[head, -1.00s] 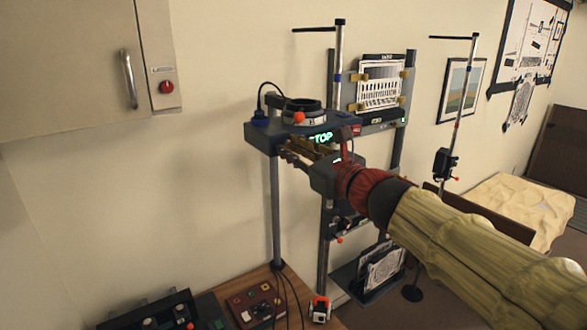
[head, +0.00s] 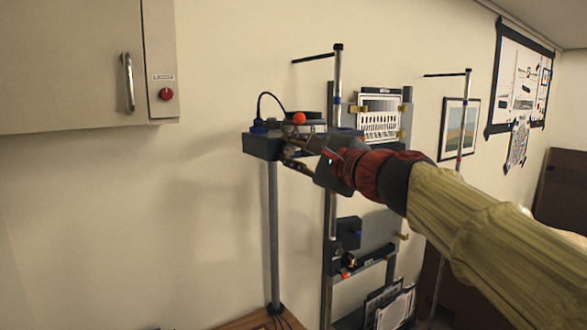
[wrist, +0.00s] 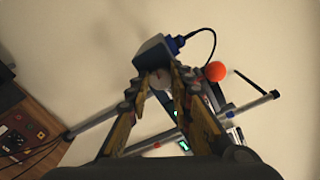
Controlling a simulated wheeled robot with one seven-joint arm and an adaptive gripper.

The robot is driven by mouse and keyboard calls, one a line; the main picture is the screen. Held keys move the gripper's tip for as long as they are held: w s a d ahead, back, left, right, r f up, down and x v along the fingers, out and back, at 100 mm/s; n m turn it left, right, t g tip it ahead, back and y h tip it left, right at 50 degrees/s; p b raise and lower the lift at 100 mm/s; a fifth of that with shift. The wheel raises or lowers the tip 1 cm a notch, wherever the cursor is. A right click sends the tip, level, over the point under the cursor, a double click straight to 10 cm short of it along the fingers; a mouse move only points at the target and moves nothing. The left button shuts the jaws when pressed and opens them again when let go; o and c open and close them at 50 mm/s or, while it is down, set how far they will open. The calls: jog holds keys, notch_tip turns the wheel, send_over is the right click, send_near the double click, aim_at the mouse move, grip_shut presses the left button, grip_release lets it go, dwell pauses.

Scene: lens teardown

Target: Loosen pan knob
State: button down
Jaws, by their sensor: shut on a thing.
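A dark grey head unit (head: 263,146) sits on top of a grey post, with a round lens-like part (head: 305,124) and an orange ball (head: 299,118) on it. My gripper (head: 286,153) reaches in from the right, its fingers at the unit's front and underside. In the wrist view my gripper (wrist: 160,85) has its yellow-brown fingers on both sides of a small grey round knob (wrist: 159,78), apparently the pan knob, and is shut on it. The fingers partly cover the knob. It is hidden in the head view.
A blue knob (head: 259,126) with a black cable stands on the unit's left. The grey post (head: 274,230) runs down to a wooden table edge. A rack (head: 378,118) and a second stand (head: 465,110) are behind. A cabinet (head: 75,60) hangs left; the wall between is clear.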

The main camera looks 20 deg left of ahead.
jog(key=shift+f+n+b, duration=0.15)
jog(key=shift+n+b, duration=0.9)
jog(key=shift+n, duration=0.45)
jog(key=c, duration=1.6)
grip_release()
jog(key=v, duration=1.2)
